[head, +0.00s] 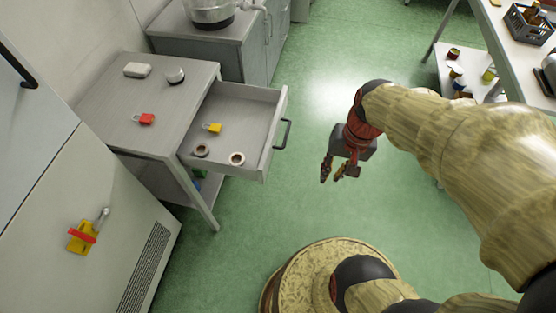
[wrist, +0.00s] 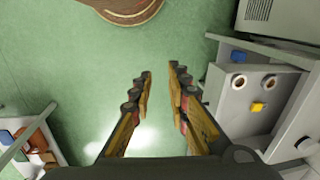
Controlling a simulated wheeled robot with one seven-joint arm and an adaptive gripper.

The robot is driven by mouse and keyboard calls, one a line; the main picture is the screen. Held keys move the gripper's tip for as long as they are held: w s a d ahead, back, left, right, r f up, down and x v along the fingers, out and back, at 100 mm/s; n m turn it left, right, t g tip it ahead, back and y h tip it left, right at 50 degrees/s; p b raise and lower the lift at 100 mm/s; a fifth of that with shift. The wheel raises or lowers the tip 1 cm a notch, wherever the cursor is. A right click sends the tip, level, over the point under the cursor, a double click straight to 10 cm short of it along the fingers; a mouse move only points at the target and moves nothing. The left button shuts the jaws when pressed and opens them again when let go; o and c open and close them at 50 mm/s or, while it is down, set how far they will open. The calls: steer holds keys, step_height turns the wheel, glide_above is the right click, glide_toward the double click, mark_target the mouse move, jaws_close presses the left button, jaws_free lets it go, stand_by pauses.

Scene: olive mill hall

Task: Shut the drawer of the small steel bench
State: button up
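The small steel bench (head: 110,95) stands at the left in the head view. Its drawer (head: 262,97) is pulled out to the right, with a dark bar handle (head: 284,134) on its front. A yellow padlock-like piece (head: 212,128) and two rings (head: 237,158) lie inside. The drawer (wrist: 228,118) also shows at the right of the wrist view; its handle is not clear there. My gripper (head: 334,178) is right of the drawer front, apart from it, pointing down over the floor. In the wrist view its fingers (wrist: 160,75) are apart with nothing between them.
A red padlock (head: 144,119), a white block (head: 137,70) and a round metal piece (head: 175,76) are on the bench top. A grey cabinet (head: 60,205) with a yellow-red lock stands nearer. Green floor (head: 300,75) is clear beside the drawer. A laden table (head: 500,35) is at upper right.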

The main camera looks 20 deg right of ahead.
steer(key=w+f+m+y+p, duration=0.1)
steer(key=f+m+y, duration=0.1)
steer(key=f+m, duration=0.1)
steer(key=w+f+m+y+p, duration=0.1)
steer(key=f+m+y, duration=0.1)
steer(key=f+m, duration=0.2)
steer(key=w+f+m+y, duration=0.2)
steer(key=f+m, duration=0.2)
steer(key=f, duration=0.2)
steer(key=shift+a+p, duration=0.2)
steer(key=shift+p, duration=0.2)
jaws_close()
steer(key=w+d+f+m+t, duration=0.1)
steer(key=w+f+m+t, duration=0.25)
steer(key=w+m, duration=0.5)
steer(key=w+a+f+b, duration=0.4)
steer(key=w+a+f, duration=0.2)
steer(key=a, duration=0.3)
steer(key=shift+a+n+y, duration=0.25)
steer(key=shift+n+y, duration=0.1)
steer(key=shift+y, duration=0.05)
steer(key=shift+w+a+t, duration=0.1)
steer(key=shift+t, duration=0.15)
